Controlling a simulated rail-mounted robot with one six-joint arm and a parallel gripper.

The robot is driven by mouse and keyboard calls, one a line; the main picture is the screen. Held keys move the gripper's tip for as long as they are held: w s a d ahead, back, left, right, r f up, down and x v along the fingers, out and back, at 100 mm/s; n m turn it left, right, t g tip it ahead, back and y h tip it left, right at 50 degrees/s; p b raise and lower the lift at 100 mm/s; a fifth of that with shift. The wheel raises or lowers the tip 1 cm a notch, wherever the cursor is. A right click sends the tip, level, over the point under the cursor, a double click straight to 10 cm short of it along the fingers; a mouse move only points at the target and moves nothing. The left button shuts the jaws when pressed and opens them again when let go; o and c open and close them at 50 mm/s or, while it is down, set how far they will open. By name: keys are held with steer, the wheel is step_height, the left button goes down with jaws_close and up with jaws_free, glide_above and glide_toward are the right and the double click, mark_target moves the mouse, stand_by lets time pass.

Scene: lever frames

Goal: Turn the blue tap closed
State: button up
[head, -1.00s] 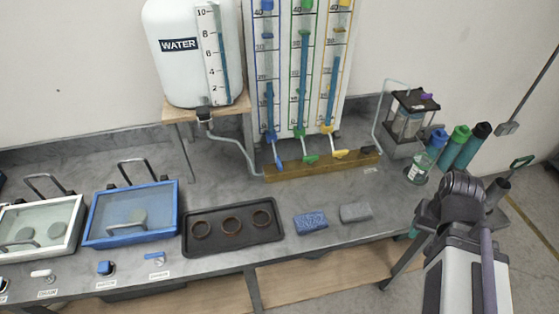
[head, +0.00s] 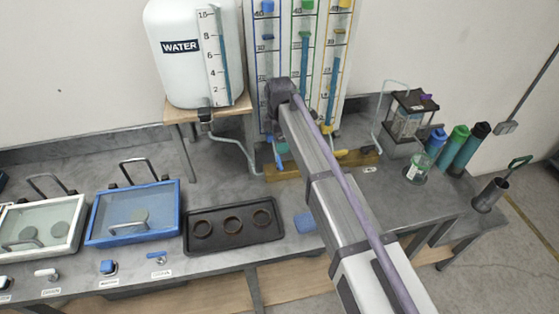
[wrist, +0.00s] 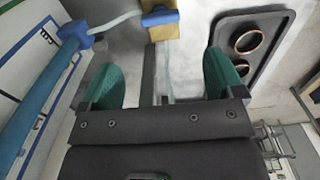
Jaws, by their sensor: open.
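The blue tap (head: 278,160) is at the foot of the blue-marked column on the wall panel, just above the wooden beam, partly hidden by my arm in the head view. In the wrist view a blue fitting (wrist: 75,33) ends the blue tube, and a pale pipe runs from it to a blue piece (wrist: 160,17) at the yellowish block. I cannot tell surely which of these is the tap handle. My gripper (wrist: 162,82) is open and empty, its green fingertips wide apart, below these pieces in the picture. In the head view my arm hides the gripper.
A yellow tap (head: 342,153) shows right of my arm; the green tap is hidden. A white water tank (head: 180,75) stands to the left. A dark tray (head: 212,245) with rings lies in front on the bench. A blue sponge (head: 304,223) is partly covered by my arm.

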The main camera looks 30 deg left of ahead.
mark_target(280, 161)
step_height(280, 161, down, 11)
steer(key=b, duration=1)
steer(key=shift+r, duration=0.25)
steer(key=shift+r, duration=0.1)
steer(key=shift+c, duration=0.3)
steer(key=c, duration=0.9)
steer(key=shift+o, duration=0.2)
